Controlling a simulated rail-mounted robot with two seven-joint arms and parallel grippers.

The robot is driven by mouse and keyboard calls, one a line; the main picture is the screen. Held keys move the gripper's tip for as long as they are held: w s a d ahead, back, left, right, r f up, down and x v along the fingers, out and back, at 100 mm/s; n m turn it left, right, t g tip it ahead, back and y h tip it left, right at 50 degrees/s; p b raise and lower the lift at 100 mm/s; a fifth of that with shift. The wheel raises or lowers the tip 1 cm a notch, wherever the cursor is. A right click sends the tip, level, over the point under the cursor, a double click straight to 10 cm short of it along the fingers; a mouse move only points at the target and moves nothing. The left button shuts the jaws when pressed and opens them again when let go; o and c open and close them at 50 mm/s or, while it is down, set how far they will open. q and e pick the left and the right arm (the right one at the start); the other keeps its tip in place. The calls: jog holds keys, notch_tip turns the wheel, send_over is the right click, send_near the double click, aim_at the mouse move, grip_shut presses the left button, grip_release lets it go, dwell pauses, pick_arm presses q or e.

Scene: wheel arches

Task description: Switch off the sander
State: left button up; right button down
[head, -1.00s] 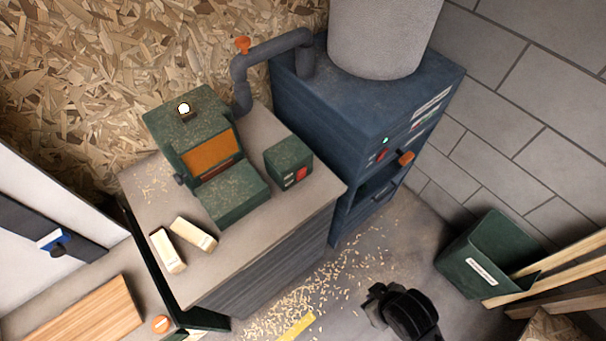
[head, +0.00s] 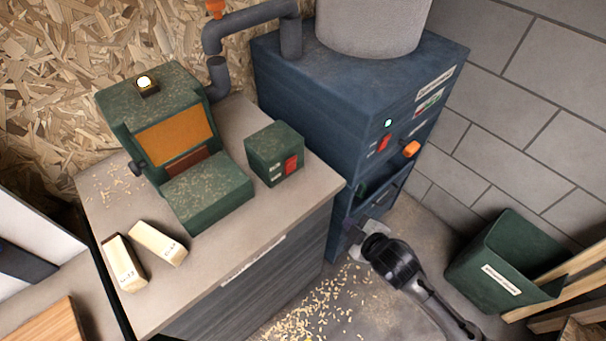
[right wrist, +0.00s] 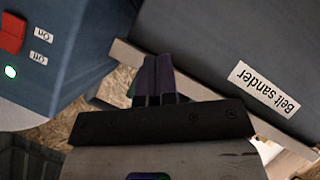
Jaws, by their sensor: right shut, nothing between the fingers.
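The belt sander (head: 208,190) is a green machine with an orange belt on the bench top, and the lamp (head: 145,83) on it is lit. A small green switch box (head: 268,150) with a red rocker (head: 291,164) stands to its right near the bench's edge. My right gripper (head: 353,230) is shut and empty, beside the bench's right end, in front of the blue cabinet and apart from the switch box. In the right wrist view its fingers (right wrist: 153,78) are together, near an upside-down "Belt sander" label (right wrist: 264,90). My left gripper is out of view.
The blue cabinet (head: 360,80) has its own red switch (head: 383,142), lit lamp and orange knob (head: 411,149). Two wooden blocks (head: 158,243) lie at the bench's front left. A green bin (head: 505,265) with planks stands at right. Shavings cover the floor.

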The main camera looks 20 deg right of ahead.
aim_at(292, 162)
jog(key=w+a+r+n+t+y, duration=0.1)
jog(key=a+r+n+t+y, duration=0.2)
jog(key=n, duration=0.9)
notch_tip(292, 162, up, 5)
jog(key=t+y, duration=0.2)
jog(key=t, duration=0.1)
jog(key=shift+w+a+y, duration=0.2)
jog(key=shift+a+y, duration=0.1)
jog(key=shift+a, duration=0.05)
jog(key=shift+f, duration=0.15)
jog(key=shift+w, duration=0.1)
jog(key=b+x, duration=0.3)
jog(key=x, duration=1)
jog(key=shift+w+a+b, duration=0.15)
jog(key=shift+w+b, duration=0.2)
jog(key=shift+r, duration=0.25)
